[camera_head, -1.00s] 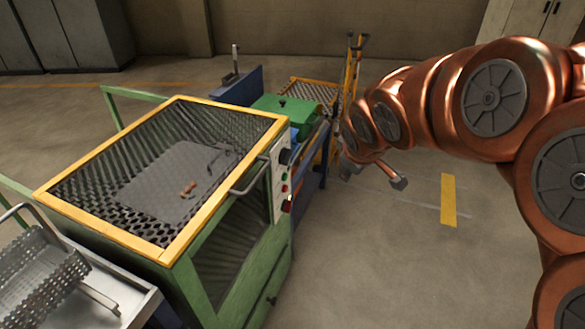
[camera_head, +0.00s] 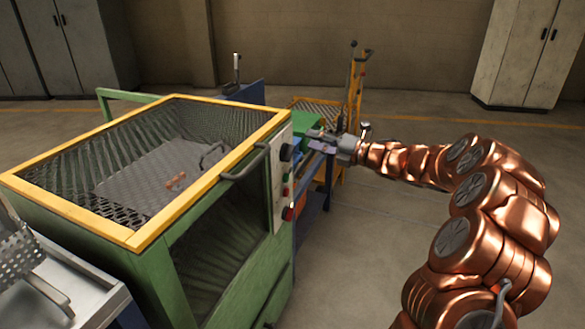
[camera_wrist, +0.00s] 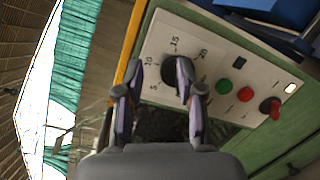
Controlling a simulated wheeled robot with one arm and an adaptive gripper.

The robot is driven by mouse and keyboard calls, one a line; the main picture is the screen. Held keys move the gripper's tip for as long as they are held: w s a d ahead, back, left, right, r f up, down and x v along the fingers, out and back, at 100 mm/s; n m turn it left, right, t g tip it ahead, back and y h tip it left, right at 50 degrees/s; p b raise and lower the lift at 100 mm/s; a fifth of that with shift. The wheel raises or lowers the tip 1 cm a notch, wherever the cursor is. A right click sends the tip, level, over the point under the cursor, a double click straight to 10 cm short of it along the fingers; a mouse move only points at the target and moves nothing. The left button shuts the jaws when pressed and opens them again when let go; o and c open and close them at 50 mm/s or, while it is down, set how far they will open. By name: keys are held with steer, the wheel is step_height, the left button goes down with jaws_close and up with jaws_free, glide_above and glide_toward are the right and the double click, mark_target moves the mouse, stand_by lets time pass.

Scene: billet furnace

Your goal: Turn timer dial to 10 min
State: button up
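The timer dial (camera_head: 287,152) is a black knob high on the pale control panel (camera_head: 279,190) at the furnace's right side. In the wrist view the dial (camera_wrist: 170,70) is dark and partly hidden behind one finger. The marks 5, 10, 15 and 20 show around it; its pointer cannot be read. My gripper (camera_head: 322,142) is in front of the panel, right of the dial in the head view. In the wrist view my gripper (camera_wrist: 158,92) is open and empty, its fingers spread, the right one overlapping the dial. I see no clear contact.
A green button (camera_wrist: 224,86), a red button (camera_wrist: 245,94) and a red switch (camera_wrist: 270,107) sit beside the dial. The furnace's yellow-framed mesh top (camera_head: 150,165) has a handle (camera_head: 247,163) near the panel. A perforated basket (camera_head: 15,255) stands at left.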

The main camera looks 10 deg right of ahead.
mark_target(292, 152)
step_height(292, 152, down, 4)
steer(key=s+f+n+g+y, duration=0.1)
steer(key=s+n+g+y, duration=0.1)
steer(key=s+n, duration=0.1)
steer(key=shift+b+x, duration=0.55)
steer(key=shift+x, duration=3.4)
steer(key=shift+w+d+r, duration=0.1)
steer(key=shift+w, duration=0.05)
jaws_close()
